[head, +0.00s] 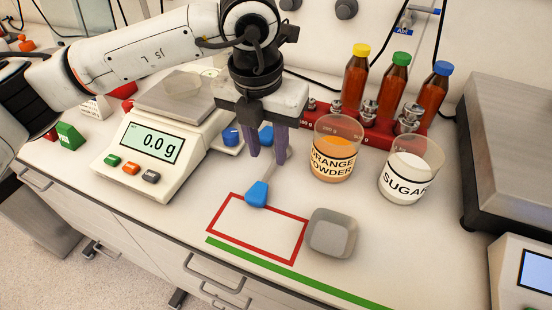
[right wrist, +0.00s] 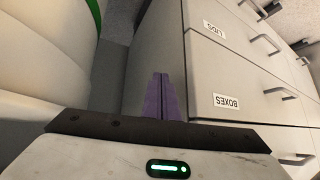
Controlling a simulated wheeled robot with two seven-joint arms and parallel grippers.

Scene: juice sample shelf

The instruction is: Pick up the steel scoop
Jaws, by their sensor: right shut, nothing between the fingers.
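A scoop-like tool (head: 257,193) lies on the worktop in the head view, its blue end just over the top edge of the red outline. A thin grey shaft runs from it up and right, below my left gripper. I cannot tell whether this is the steel scoop. My left gripper (head: 266,152) points down above the shaft, its purple fingers apart with nothing visible between them. Two blue pieces (head: 231,137) lie behind it, partly hidden. My right gripper (right wrist: 165,78) shows in the right wrist view, purple fingers together and empty, in front of grey drawers.
A scale (head: 160,150) reading 0.0 g stands left. Orange powder (head: 333,160) and sugar (head: 406,180) beakers stand right, before a red rack (head: 385,137) with capped bottles. A grey dish (head: 332,232) sits beside the red outline (head: 290,255). A green line (head: 300,280) runs along the front.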

